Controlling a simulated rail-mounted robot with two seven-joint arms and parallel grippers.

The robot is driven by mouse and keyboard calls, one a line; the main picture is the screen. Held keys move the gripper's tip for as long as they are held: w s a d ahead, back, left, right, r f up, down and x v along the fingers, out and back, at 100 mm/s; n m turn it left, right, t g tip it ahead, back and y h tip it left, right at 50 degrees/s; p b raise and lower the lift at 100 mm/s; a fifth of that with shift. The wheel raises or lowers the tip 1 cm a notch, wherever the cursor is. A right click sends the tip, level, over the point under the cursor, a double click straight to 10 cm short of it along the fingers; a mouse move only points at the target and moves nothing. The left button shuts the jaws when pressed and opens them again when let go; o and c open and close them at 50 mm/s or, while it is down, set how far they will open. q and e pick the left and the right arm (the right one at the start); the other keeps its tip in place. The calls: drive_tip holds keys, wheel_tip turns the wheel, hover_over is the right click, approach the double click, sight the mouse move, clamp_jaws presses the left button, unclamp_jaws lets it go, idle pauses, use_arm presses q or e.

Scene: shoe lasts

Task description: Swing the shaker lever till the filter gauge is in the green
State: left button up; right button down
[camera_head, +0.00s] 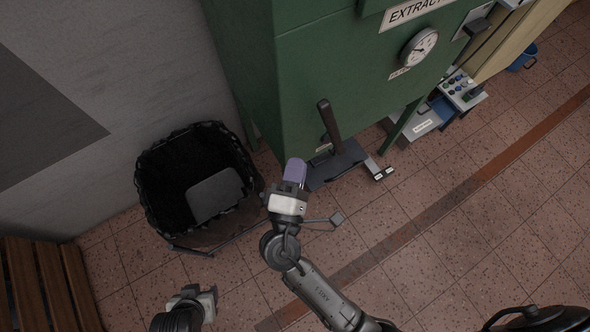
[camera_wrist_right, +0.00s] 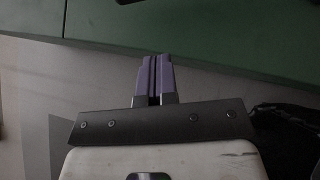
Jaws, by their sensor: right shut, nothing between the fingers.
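The green extractor cabinet (camera_head: 310,75) carries a round white filter gauge (camera_head: 419,47). Its needle is too small to read against any green band. A dark shaker lever (camera_head: 328,122) sticks up from a dark bracket (camera_head: 335,166) at the cabinet's lower front. My right gripper (camera_head: 295,170), with purple fingers, is just left of the bracket, apart from the lever's handle. In the right wrist view its fingers (camera_wrist_right: 154,78) are shut with nothing between them, and the lever does not show. My left gripper (camera_head: 205,298) is low at the left; its fingers are not clear.
A black bin (camera_head: 160,205) with dark contents stands left of the cabinet, close to my right gripper. A wooden bench (camera_head: 40,285) is at the lower left. A control box (camera_head: 462,92) and a blue bucket (camera_head: 523,58) are at the right. The tiled floor at lower right is mostly clear.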

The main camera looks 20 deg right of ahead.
drive_tip(key=w+d+r, duration=0.2)
drive_tip(key=w+d, duration=0.3)
drive_tip(key=d, duration=0.1)
drive_tip(key=shift+w+d+r+p, duration=0.2)
drive_tip(key=shift+w+r+p, duration=0.05)
drive_tip(key=shift+w+p, duration=0.05)
